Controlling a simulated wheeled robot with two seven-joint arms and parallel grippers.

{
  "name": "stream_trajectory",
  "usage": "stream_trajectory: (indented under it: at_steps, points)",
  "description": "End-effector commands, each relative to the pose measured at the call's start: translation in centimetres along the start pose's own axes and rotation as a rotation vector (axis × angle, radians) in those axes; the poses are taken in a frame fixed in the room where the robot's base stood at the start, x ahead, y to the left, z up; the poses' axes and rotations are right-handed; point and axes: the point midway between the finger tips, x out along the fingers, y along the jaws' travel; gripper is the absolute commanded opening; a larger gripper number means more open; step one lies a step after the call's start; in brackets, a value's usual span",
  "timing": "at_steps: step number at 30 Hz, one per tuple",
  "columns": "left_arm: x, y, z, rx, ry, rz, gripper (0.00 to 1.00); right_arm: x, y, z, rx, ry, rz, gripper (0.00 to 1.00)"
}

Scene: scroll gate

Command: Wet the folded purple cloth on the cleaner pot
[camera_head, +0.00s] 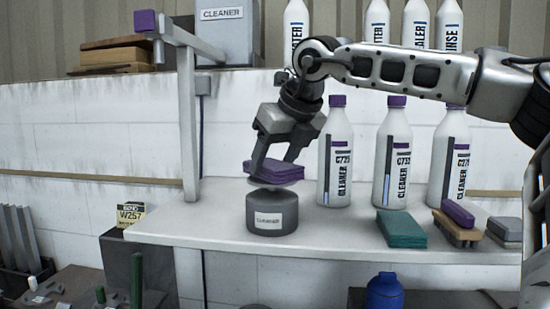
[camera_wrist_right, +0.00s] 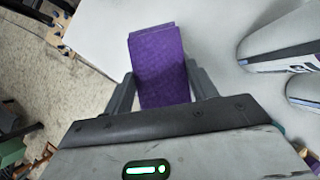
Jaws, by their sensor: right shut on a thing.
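The folded purple cloth (camera_head: 273,172) is in my right gripper (camera_head: 274,165), right above the cleaner pot. In the right wrist view the purple cloth (camera_wrist_right: 160,68) lies between the two fingers of my right gripper (camera_wrist_right: 160,90), which are shut on it. The cleaner pot (camera_head: 271,213) is a dark grey round pot with a white label, standing on the white shelf. A pale disc shows between the cloth and the pot body. I cannot tell whether the cloth touches it. My left gripper is not in view.
White cleaner bottles with purple caps (camera_head: 335,155) stand right of the pot. A green folded cloth (camera_head: 401,229) and a brush with a purple top (camera_head: 458,218) lie at the shelf's right. A grey post (camera_head: 188,125) rises at the left. The shelf (camera_head: 215,215) is clear left of the pot.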

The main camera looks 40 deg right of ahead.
Motion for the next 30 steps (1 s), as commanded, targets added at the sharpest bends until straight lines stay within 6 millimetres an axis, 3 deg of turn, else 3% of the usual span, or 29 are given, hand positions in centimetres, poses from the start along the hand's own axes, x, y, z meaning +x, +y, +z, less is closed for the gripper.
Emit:
stream_trajectory:
  at_steps: [30]
  points:
    - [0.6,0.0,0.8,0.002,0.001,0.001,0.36,1.1,0.0,-0.7,0.0,0.001,0.0,0.39]
